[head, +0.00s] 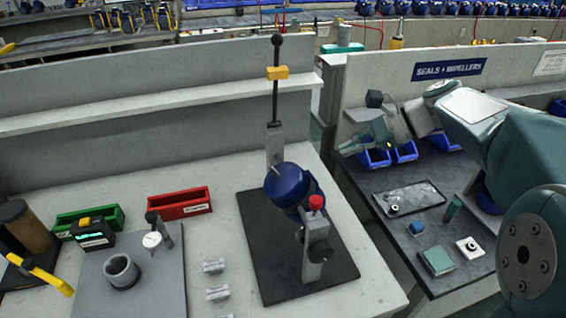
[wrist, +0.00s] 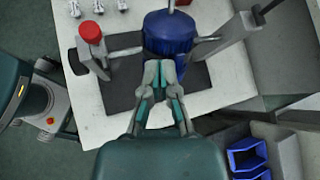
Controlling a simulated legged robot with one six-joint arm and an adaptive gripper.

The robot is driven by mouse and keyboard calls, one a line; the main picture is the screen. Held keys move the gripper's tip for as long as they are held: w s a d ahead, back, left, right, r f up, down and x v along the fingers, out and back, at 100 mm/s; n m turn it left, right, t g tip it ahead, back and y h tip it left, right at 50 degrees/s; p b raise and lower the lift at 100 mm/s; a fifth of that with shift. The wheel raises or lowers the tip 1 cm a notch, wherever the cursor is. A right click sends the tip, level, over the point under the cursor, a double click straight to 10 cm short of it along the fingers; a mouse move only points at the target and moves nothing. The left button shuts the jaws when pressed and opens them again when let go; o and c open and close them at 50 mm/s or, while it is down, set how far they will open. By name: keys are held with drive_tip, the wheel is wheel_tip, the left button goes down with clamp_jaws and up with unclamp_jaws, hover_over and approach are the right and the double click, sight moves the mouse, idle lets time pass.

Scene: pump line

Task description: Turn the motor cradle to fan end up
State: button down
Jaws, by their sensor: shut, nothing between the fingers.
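The blue motor (head: 288,186) sits in its cradle between two grey posts on a black mat (head: 262,255). Its body is tilted, with a thin shaft pointing up and left. The near post (head: 316,250) carries a red knob (head: 316,203). The far post carries a tall upright lever (head: 275,90) with a yellow collar and black ball. In the wrist view the motor (wrist: 168,32) is beyond my fingertips and the red knob (wrist: 90,32) is to the left. My gripper (head: 352,146) is shut and empty, right of the cradle and apart from it. It also shows in the wrist view (wrist: 160,72).
Green (head: 88,220) and red (head: 180,203) bins, a gauge fixture (head: 152,240) and small metal blocks (head: 214,266) lie left of the mat. A low wall with a shelf (head: 150,112) stands behind. Blue bins (head: 374,159) and a tray (head: 425,197) are on the right bench.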

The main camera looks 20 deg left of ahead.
sight(281, 176)
drive_tip(key=shift+m+g+y, duration=0.4)
drive_tip(key=shift+g+y, duration=0.1)
drive_tip(key=x, duration=0.5)
drive_tip(key=w+x, duration=0.1)
drive_tip(key=x, duration=0.4)
drive_tip(key=w+a+x, duration=0.1)
drive_tip(key=x, duration=0.4)
drive_tip(key=shift+w+a, duration=0.15)
drive_tip(key=shift+a, duration=0.15)
drive_tip(key=shift+a, duration=0.1)
